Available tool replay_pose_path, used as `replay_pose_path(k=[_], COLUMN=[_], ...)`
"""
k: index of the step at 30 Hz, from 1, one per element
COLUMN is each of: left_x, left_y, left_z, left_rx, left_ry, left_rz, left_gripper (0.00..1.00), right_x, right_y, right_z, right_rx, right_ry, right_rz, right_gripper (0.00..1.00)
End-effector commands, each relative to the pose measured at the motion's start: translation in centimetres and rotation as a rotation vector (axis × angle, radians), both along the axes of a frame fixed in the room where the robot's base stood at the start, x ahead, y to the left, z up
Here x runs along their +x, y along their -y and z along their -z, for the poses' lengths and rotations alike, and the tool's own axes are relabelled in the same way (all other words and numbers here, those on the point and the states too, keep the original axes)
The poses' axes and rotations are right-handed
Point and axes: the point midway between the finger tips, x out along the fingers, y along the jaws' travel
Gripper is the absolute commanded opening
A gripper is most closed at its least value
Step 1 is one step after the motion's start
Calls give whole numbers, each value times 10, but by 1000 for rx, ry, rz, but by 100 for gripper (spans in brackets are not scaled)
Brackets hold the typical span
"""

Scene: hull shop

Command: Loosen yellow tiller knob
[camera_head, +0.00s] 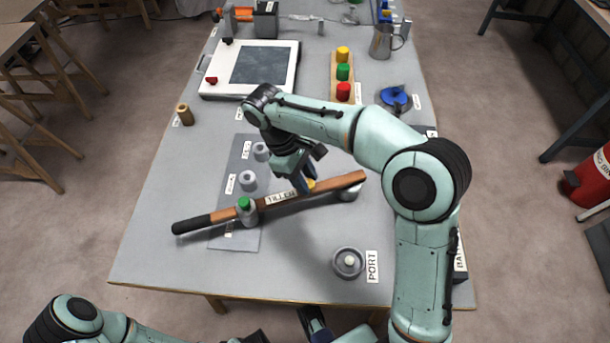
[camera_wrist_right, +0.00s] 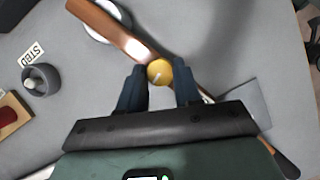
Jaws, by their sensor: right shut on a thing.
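The wooden tiller (camera_head: 285,199) lies slantwise across the table, with a black grip at its left end and a "TILLER" label. The yellow tiller knob (camera_head: 311,184) sits on it, partly hidden by my right gripper (camera_head: 304,181). In the right wrist view the yellow knob (camera_wrist_right: 159,72) is between the two blue fingers of my right gripper (camera_wrist_right: 160,84), which is shut on it. Part of my left arm shows at the bottom edge of the head view; a dark blue finger-like part (camera_head: 315,322) is there, cut off, its opening unclear.
Round grey fittings (camera_head: 248,181) stand on a grey mat (camera_head: 230,205); another (camera_head: 348,264) is by the PORT label. Red, green and yellow knobs sit on a wooden rack (camera_head: 350,80). The table's front left is clear.

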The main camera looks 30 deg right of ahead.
Motion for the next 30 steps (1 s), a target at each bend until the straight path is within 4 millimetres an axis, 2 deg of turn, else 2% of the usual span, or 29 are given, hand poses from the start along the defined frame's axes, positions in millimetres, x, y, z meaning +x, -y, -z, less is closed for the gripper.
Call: replay_pose_path(k=[8, 30], left_x=[1, 12], left_y=[0, 0], left_z=[-14, -48], left_rx=[-1, -1], left_ry=[-5, 9], left_rz=[2, 2], left_gripper=[43, 43], right_x=[-1, -6], right_y=[-1, -3], right_z=[-3, -3], right_rx=[-2, -1], right_ry=[0, 2], right_rz=[-172, -871], right_gripper=[3, 3])
